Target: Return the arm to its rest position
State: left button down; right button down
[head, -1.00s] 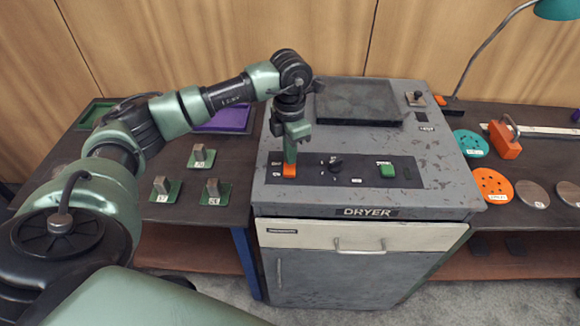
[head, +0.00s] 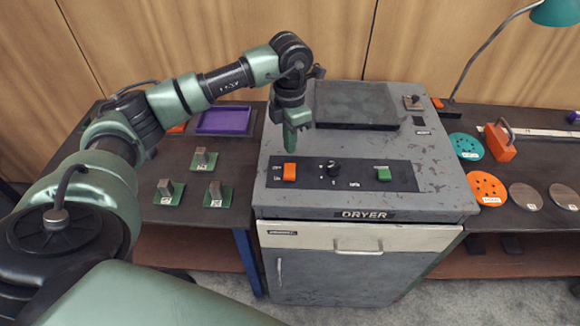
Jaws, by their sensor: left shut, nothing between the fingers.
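My left gripper (head: 291,142) is shut and empty. It points down above the back left part of the grey dryer (head: 440,180), a little behind and above the orange switch (head: 290,172) on the black control panel (head: 342,184). The gripper is apart from the switch. My left arm reaches in from the left over the left table. My right gripper is not in view.
The panel also has a black knob (head: 333,169) and a green switch (head: 384,174). Several green-based metal blocks (head: 203,160) and a purple tray (head: 224,121) are on the left table. Discs and an orange padlock-like object (head: 499,142) lie at right.

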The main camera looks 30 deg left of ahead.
pick_arm(q)
jog(key=shift+r, duration=0.55)
